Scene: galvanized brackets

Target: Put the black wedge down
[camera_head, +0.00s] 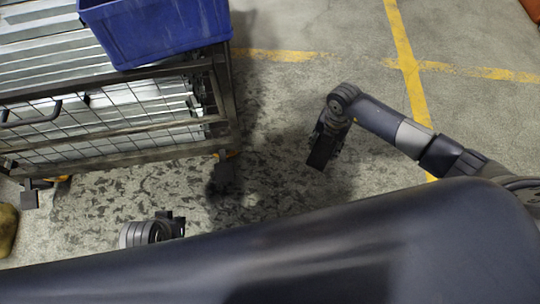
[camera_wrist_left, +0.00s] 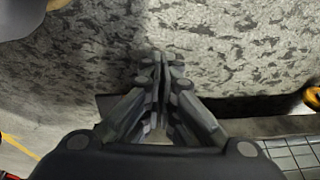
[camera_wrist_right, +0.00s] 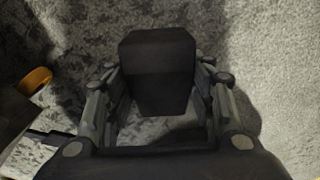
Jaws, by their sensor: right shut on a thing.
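The black wedge (camera_wrist_right: 158,75) is a dark block that sits between the fingers of my right gripper (camera_wrist_right: 158,85) in the right wrist view. The right gripper is shut on it. In the head view the right gripper (camera_head: 325,140) holds the wedge (camera_head: 320,155) over bare floor, right of the cart. My left gripper (camera_wrist_left: 163,65) has its fingers together with nothing between them in the left wrist view. In the head view only part of the left wrist shows at the lower left; its fingertips are hard to make out.
A wire-sided metal cart (camera_head: 110,155) loaded with galvanized brackets (camera_head: 40,55) stands at the upper left. A blue crate (camera_head: 155,30) sits on top of it. The concrete floor (camera_head: 300,90) with yellow lines (camera_head: 405,65) is clear around my right gripper.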

